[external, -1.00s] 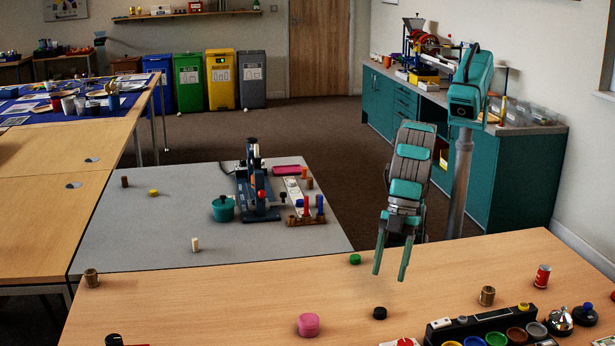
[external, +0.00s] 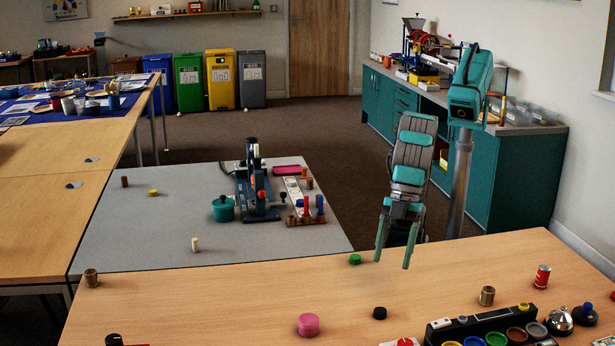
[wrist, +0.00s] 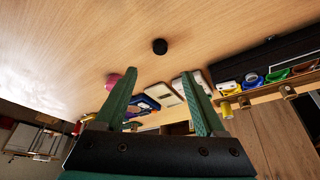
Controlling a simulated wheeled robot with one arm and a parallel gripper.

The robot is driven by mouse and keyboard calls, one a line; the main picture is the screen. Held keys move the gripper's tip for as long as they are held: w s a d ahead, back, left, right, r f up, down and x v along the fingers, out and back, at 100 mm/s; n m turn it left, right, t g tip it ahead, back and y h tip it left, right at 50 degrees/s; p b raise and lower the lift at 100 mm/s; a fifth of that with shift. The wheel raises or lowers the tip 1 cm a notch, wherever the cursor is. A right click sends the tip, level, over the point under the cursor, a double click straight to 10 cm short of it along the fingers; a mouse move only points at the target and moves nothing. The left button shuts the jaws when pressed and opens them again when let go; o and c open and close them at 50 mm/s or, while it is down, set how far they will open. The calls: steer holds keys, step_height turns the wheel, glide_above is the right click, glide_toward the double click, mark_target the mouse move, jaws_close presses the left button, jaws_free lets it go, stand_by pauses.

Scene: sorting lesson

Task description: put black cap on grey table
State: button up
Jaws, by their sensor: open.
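The black cap (external: 379,313) lies on the wooden table in front, right of a pink cylinder. In the wrist view the black cap (wrist: 160,46) lies beyond my fingertips, roughly centred between them. My gripper (external: 392,258) is open and empty above the far edge of the wooden table, behind the cap and apart from it. Its two green fingers also show spread in the wrist view (wrist: 158,82). The grey table (external: 130,243) stands behind the wooden table, to the left of my gripper.
A green cap (external: 355,259) lies near my gripper. A pink cylinder (external: 308,325) and a black organiser (external: 470,329) with coloured cups flank the cap. The grey table holds a blue device (external: 257,190), a teal pot (external: 223,209) and a cream piece (external: 195,245); its front left is mostly bare.

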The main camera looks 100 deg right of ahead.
mark_target(380, 310)
steer(key=shift+w+a+r+b+x, duration=0.15)
steer(key=shift+b+x, duration=0.15)
steer(key=shift+x, duration=0.85)
steer(key=shift+a+b+x, duration=0.15)
steer(key=shift+b+x, duration=0.2)
steer(key=shift+x, duration=0.75)
steer(key=shift+w+a+r+b+x, duration=0.15)
steer(key=shift+b+x, duration=0.15)
steer(key=shift+x, duration=0.85)
steer(key=shift+d+f, duration=0.1)
steer(key=shift+f, duration=1.55)
steer(key=shift+x, duration=1.1)
jaws_close()
